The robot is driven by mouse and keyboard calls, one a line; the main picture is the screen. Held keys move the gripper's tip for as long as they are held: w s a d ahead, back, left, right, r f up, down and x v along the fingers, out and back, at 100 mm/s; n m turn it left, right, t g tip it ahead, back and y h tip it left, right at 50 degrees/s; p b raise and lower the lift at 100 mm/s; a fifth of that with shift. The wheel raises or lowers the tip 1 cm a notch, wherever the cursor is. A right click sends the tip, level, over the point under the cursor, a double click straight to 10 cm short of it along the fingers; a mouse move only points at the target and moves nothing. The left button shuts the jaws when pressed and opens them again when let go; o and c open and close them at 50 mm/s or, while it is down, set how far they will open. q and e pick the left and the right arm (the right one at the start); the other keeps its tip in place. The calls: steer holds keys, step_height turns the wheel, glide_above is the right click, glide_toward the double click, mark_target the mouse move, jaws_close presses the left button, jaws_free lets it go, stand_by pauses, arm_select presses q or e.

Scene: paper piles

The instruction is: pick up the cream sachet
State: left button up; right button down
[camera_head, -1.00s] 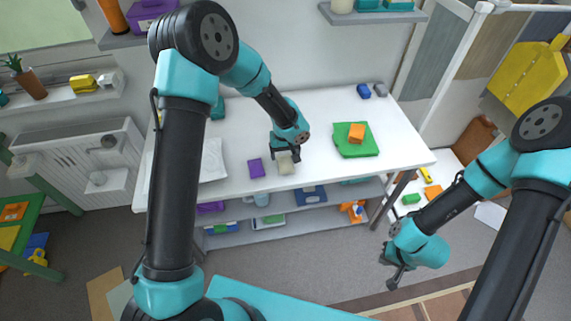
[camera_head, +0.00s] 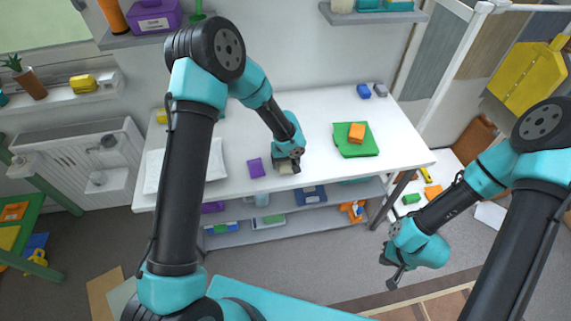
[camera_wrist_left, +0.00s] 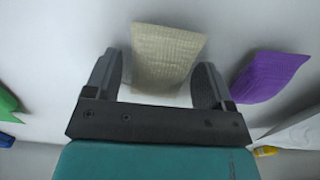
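The cream sachet (camera_head: 293,178) lies near the front edge of the white table, partly hidden by my left gripper (camera_head: 287,168) in the head view. In the left wrist view, the cream sachet (camera_wrist_left: 166,55) shows as a ribbed, pale piece between the two dark fingers of my left gripper (camera_wrist_left: 157,80). The fingers stand apart, with a visible gap between each finger and the sachet. My right gripper (camera_head: 389,272) hangs away from the table over the floor at the right, empty, its fingers seeming apart.
A purple sachet (camera_head: 256,168) lies just left of the cream one; it also shows in the left wrist view (camera_wrist_left: 270,75). White paper (camera_head: 155,171) lies at the left.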

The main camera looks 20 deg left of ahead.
arm_select(q)
steer(key=c, duration=0.9)
steer(key=shift+r, duration=0.15)
steer(key=shift+r, duration=1.45)
steer(key=shift+s+r, duration=0.25)
steer(key=s+d, duration=0.1)
steer(key=s, duration=0.4)
steer(key=s+d+r, duration=0.1)
steer(key=s+d, duration=0.1)
steer(key=s, duration=0.3)
steer(key=s+d, duration=0.1)
steer(key=s, duration=0.4)
steer(key=shift+d+r, duration=0.15)
steer(key=shift+d, duration=0.05)
